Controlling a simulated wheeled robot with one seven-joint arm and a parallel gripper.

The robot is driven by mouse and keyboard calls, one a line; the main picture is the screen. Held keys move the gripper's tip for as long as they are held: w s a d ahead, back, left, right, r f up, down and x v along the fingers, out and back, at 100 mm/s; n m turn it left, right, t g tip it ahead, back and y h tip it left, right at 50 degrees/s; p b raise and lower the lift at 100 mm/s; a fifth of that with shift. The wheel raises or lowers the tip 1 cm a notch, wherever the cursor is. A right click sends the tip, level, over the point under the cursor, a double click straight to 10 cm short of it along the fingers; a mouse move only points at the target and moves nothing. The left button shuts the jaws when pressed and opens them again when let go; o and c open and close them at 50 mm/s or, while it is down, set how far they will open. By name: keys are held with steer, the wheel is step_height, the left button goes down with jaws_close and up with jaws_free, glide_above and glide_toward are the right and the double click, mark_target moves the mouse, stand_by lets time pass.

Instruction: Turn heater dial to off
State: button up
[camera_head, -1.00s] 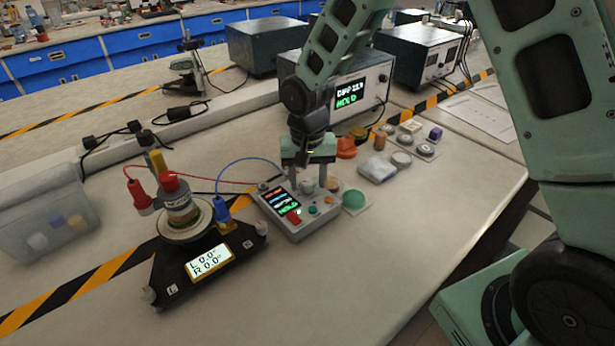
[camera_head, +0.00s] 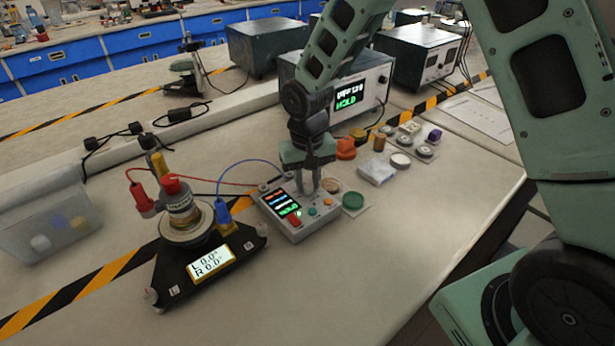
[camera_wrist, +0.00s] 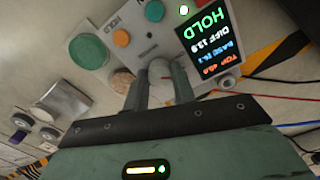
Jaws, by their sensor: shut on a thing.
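A grey control box (camera_head: 311,231) stands on the bench with a lit text screen (camera_head: 283,203), a red button and small green and orange buttons. My gripper (camera_head: 306,189) points down onto the box and is shut on its pale round dial. In the wrist view the dial (camera_wrist: 159,67) sits between my two fingers, which partly hide it. The wrist view's screen (camera_wrist: 210,42) reads HOLD in green, with DIFF, BASE and TOP lines below. The dial's pointer and markings cannot be made out.
Left of the box is a black triangular stand (camera_head: 180,274) with a round metal stack and red and blue leads. A green disc (camera_head: 353,200) lies close on the right. Behind stands a large instrument (camera_head: 372,88).

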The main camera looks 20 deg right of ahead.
mark_target(307, 184)
steer(key=n+p, duration=0.2)
steer(key=n, duration=0.4)
steer(key=shift+r, duration=0.1)
steer(key=shift+n, duration=0.3)
stand_by(0.3)
steer(key=o, duration=1)
step_height(307, 184, up, 17)
steer(key=shift+r, duration=0.15)
steer(key=s+a, duration=0.3)
steer(key=s, duration=1)
steer(key=s+a+f+n, duration=0.1)
steer(key=s+a, duration=0.2)
steer(key=s, duration=1)
steer(key=shift+s+f+n+y, duration=0.25)
steer(key=shift+s+n+y, duration=0.05)
steer(key=shift+s, duration=0.05)
